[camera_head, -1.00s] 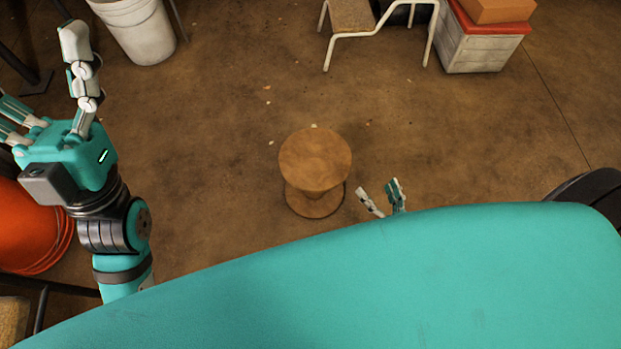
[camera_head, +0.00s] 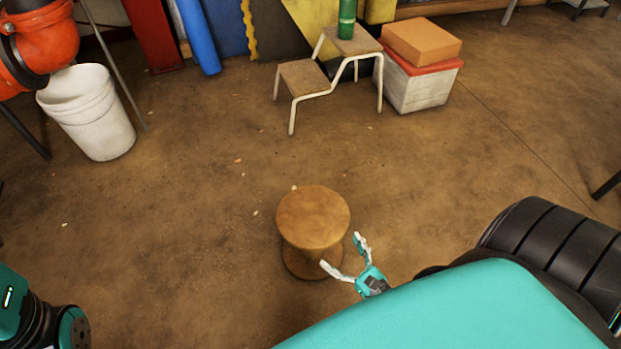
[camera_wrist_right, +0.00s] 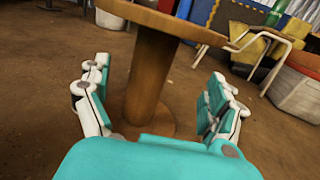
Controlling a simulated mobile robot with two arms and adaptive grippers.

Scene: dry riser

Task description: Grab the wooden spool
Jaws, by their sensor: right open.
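The wooden spool (camera_head: 313,218) stands upright on the brown floor, with a round top disc and a lower disc beneath it. In the right wrist view, its column (camera_wrist_right: 150,75) shows between my right gripper's spread fingers, with the top disc above them. My right gripper (camera_head: 341,249) is open at the spool's right side, one fingertip overlapping the spool's lower part in the head view. In the right wrist view, no finger visibly closes on the column. Only a teal part of my left gripper (camera_head: 12,300) shows at the lower left edge; its fingers are out of frame.
A white bucket (camera_head: 95,115) stands at upper left near an orange machine (camera_head: 40,45). A step stool (camera_head: 305,78) with a green bottle (camera_head: 347,18) and a crate (camera_head: 415,90) with an orange box (camera_head: 420,40) stand behind. The floor around the spool is mostly clear.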

